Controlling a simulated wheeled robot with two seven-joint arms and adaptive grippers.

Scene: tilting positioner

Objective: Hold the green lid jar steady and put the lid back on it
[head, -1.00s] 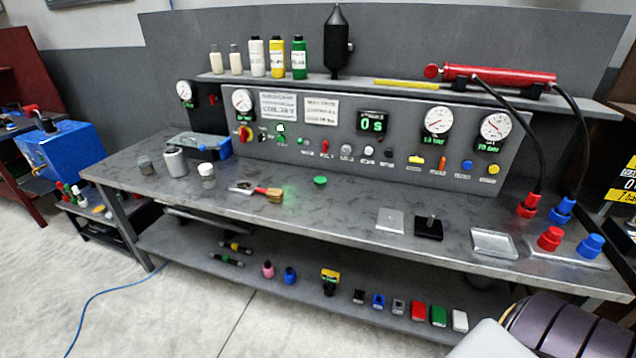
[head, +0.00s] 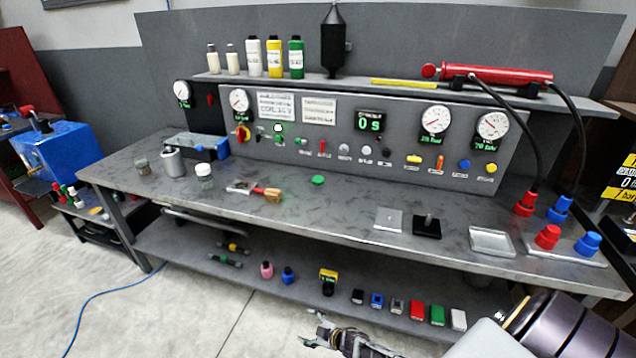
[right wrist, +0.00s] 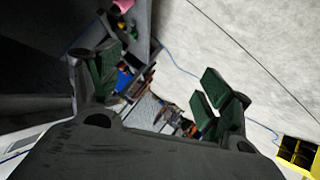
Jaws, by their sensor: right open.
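The green lid (head: 317,180) lies flat on the workbench, right of a brush with a red-banded handle. My right gripper (head: 312,329) is in front of the bench, low at the bottom of the head view, well away from lid and jars. In the right wrist view its green-padded fingers (right wrist: 160,88) are apart with nothing between them. My left gripper is not in view.
A grey metal cylinder (head: 173,162) stands between the jars. The brush (head: 262,193) lies between jars and lid. Plates and a black block (head: 427,228) sit to the right. The lower shelf (head: 190,255) holds several small items. Bench surface around the lid is clear.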

